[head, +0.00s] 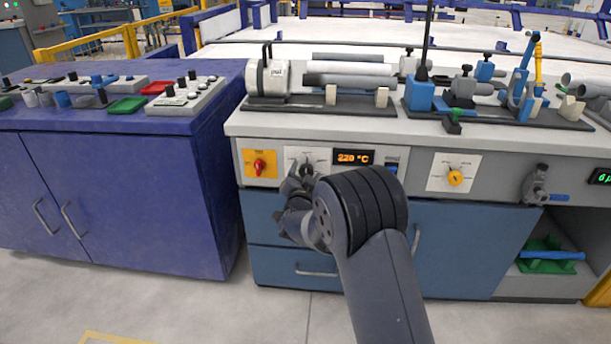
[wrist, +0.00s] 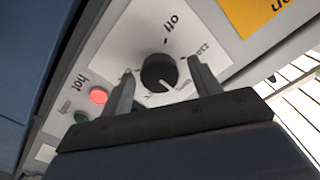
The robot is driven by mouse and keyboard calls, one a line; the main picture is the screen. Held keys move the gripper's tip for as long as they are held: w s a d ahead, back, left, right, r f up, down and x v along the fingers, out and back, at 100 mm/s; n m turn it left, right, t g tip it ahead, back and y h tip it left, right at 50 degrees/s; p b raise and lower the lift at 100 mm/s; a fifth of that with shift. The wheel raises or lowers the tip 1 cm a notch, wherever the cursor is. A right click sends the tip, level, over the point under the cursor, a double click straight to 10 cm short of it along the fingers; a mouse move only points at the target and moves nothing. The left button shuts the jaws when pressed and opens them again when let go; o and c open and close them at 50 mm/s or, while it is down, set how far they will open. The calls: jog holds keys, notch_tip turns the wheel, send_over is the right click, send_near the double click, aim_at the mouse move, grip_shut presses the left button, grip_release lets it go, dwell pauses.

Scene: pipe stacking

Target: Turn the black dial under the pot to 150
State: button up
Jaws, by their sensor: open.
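The black dial (wrist: 158,72) sits on a white plate (wrist: 135,40) with "off" and other markings. A white line shows on the dial's lower part in the wrist view. In the head view the dial (head: 307,169) is partly hidden by my gripper. My gripper (wrist: 160,67) is open, with one finger on each side of the dial; I cannot tell whether they touch it. In the head view my gripper (head: 297,182) is at the front panel. The white pot-like cylinder (head: 268,77) stands on the bench above. An orange display (head: 353,157) reads 220 °C.
A red knob on an orange plate (head: 259,164) is left of the dial. A yellow knob (head: 455,178) is farther right. A purple cabinet (head: 110,190) stands left.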

jog(key=shift+s, duration=0.1)
jog(key=s+p, duration=0.1)
jog(key=s, duration=0.9)
jog(key=shift+s+a+p, duration=0.2)
jog(key=shift+s+p, duration=0.15)
jog(key=w+b, duration=0.1)
jog(key=w, duration=1)
jog(key=shift+d+b, duration=0.25)
jog(key=shift+b, duration=0.1)
jog(key=shift+s, duration=0.1)
